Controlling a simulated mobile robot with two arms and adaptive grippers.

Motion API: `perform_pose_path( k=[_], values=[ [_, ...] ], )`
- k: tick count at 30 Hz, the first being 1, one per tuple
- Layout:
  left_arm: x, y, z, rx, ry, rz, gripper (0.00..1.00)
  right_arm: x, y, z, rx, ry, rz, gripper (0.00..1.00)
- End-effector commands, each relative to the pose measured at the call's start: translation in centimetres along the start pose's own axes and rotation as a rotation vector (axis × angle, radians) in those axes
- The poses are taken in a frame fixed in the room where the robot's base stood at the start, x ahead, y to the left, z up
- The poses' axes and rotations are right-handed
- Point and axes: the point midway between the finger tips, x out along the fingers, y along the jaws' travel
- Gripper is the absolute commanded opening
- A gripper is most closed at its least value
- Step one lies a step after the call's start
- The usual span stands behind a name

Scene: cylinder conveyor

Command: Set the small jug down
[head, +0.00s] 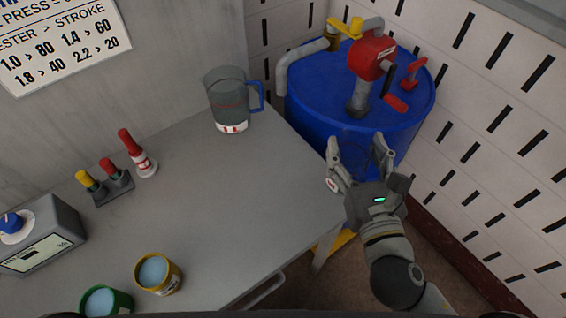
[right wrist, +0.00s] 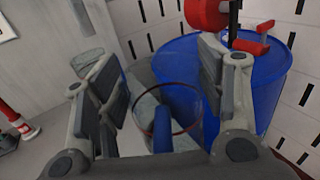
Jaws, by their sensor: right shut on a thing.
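The small jug (right wrist: 180,108) is clear, with a dark reddish rim and a blue handle (right wrist: 163,132). In the right wrist view it sits between the fingers of my right gripper (right wrist: 165,95), with the handle towards the camera. My right gripper (head: 361,156) is shut on it, off the table's right edge and in front of the blue drum. In the head view the clear jug barely shows against the drum, and its base is hidden. My left gripper is not in view.
A larger clear jug (head: 228,100) with a blue handle stands at the grey table's (head: 225,195) back corner. The blue drum (head: 320,90) carries a red hand pump (head: 371,58). Yellow (head: 172,282) and green (head: 128,299) pots stand in front. The table's middle and right are clear.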

Motion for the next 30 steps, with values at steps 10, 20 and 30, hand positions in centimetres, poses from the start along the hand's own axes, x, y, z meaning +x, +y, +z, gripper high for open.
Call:
perform_pose_path(
  k=[10, 20, 30],
  values=[
    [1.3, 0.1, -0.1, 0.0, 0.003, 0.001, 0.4, 2.2, 6.1, 2.8, -0.002, -0.015, 0.167, 0.32],
    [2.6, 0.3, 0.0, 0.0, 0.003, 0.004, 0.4, 2.0, 12.5, 3.7, -0.004, -0.013, 0.379, 0.32],
    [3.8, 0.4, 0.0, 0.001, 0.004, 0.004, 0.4, 1.1, 15.3, 2.5, -0.003, -0.002, 0.508, 0.32]
  ],
)
